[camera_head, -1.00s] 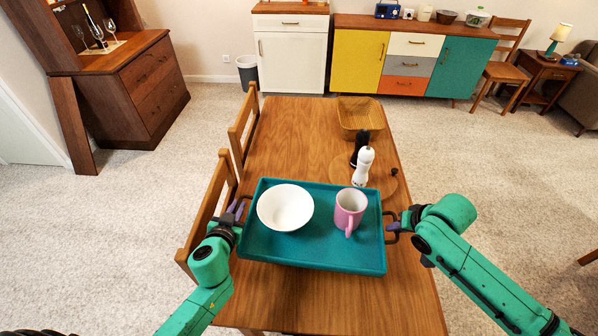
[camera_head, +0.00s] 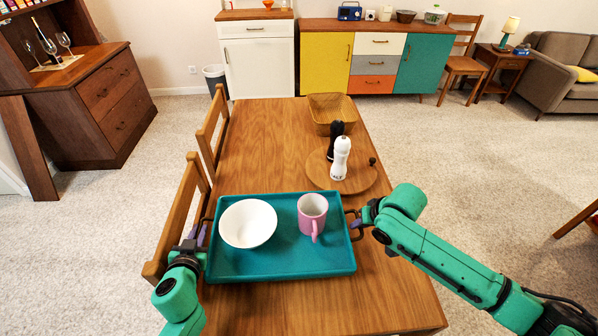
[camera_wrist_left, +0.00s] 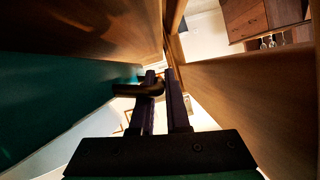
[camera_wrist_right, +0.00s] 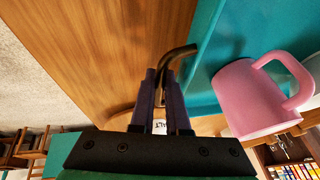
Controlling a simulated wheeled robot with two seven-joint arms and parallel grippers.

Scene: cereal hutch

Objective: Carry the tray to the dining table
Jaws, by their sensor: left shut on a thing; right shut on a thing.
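The teal tray (camera_head: 280,262) is over the near part of the wooden dining table (camera_head: 270,145) in the head view; I cannot tell whether it touches the top. A white bowl (camera_head: 248,223) and a pink mug (camera_head: 312,215) stand upright on it. My left gripper (camera_head: 203,230) is shut on the tray's left handle; in the left wrist view its fingers (camera_wrist_left: 165,95) close around the dark handle (camera_wrist_left: 140,89). My right gripper (camera_head: 358,222) is shut on the right handle; the right wrist view shows this handle (camera_wrist_right: 178,54) between the fingers (camera_wrist_right: 160,90).
A round wooden board (camera_head: 355,183) with a white salt mill (camera_head: 340,158) and a dark mill (camera_head: 334,136) lies just beyond the tray. A wicker basket (camera_head: 330,108) is further back. Chairs (camera_head: 180,215) line the table's left side. The table's middle left is clear.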

